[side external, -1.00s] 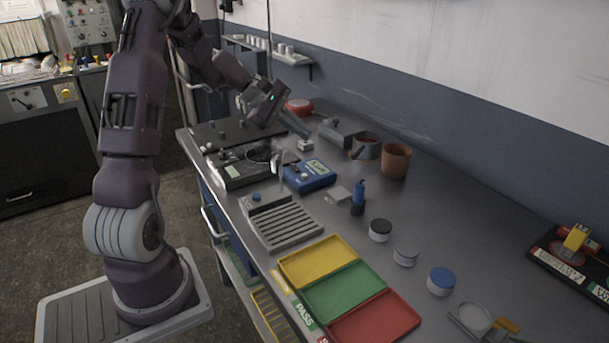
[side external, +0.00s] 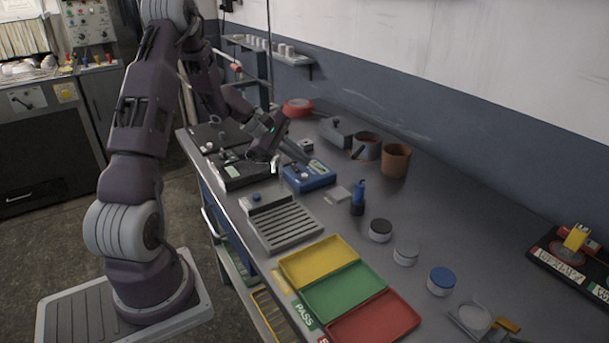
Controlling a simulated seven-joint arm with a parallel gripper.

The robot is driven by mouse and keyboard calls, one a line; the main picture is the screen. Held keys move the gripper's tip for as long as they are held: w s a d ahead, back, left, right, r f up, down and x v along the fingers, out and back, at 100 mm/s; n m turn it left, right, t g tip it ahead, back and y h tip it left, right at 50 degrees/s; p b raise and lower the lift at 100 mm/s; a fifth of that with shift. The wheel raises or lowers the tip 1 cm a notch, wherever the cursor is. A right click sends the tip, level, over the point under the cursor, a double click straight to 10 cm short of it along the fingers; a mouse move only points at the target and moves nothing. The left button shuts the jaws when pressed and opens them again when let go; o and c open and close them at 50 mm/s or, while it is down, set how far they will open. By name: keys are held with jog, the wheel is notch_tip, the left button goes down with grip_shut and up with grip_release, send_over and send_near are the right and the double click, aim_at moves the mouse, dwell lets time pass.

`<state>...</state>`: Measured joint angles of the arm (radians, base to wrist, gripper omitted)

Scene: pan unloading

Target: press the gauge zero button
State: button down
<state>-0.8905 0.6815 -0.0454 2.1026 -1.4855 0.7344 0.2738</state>
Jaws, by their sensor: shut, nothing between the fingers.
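A blue instrument box with a small pale display, which looks like the gauge (side external: 312,181), sits on the bench near the middle. A small light spot shows on its top at the left; I cannot tell for sure whether it is the zero button. My gripper (side external: 306,160) is shut and empty, slanting down to the right from the wrist. Its fingertips are at the back edge of the gauge in this view. I cannot tell whether they touch it.
A black device (side external: 236,177) stands left of the gauge, partly behind my wrist. A grey ribbed block (side external: 285,230) with a blue knob lies in front. Yellow, green and red trays (side external: 374,319) are nearer. A blue bottle (side external: 358,198) and brown pot (side external: 396,160) stand right.

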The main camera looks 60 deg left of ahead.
jog(key=shift+f, duration=0.6)
dwell(1.6)
jog(key=shift+f, duration=0.4)
jog(key=shift+f, duration=0.55)
dwell(0.4)
jog(key=shift+r, duration=1)
notch_tip(320, 180, up, 5)
dwell(0.4)
